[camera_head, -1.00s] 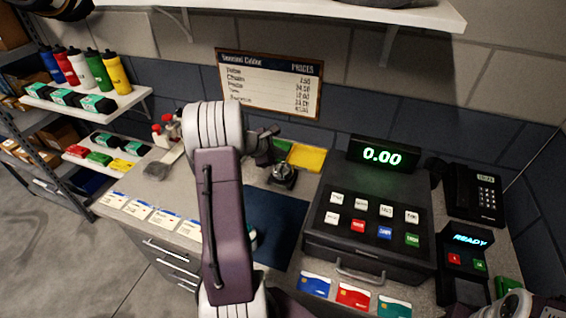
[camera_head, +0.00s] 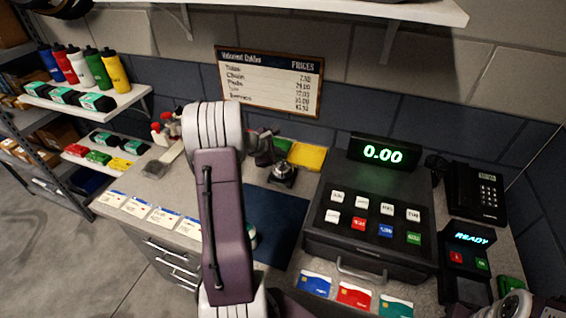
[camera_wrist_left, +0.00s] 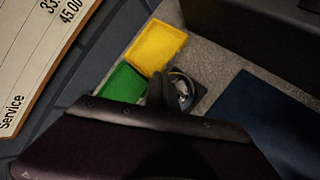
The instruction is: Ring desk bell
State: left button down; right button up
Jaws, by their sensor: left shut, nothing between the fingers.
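The desk bell (camera_head: 283,174), small and dark with a shiny metal top, stands on the counter behind the blue mat. It also shows in the left wrist view (camera_wrist_left: 183,94), partly hidden by my fingers. My left gripper (camera_head: 272,158) is shut and empty, with its fingertips right at the bell's upper left side. In the wrist view the dark fingertips (camera_wrist_left: 166,88) overlap the bell's edge. I cannot tell whether they touch it.
A yellow tray (camera_head: 307,157) and a green tray (camera_wrist_left: 122,84) lie behind the bell. The cash register (camera_head: 368,240) stands to its right. The blue mat (camera_head: 272,225) is in front. A price board (camera_head: 268,82) hangs on the wall.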

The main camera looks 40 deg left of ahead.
pick_arm(q)
jog(key=shift+f+b, duration=0.45)
dwell(0.8)
jog(key=shift+r, duration=0.1)
jog(key=shift+r+p, duration=0.75)
jog(key=shift+r, duration=0.1)
notch_tip(320, 180, up, 6)
jog(key=p, duration=0.5)
dwell(2.0)
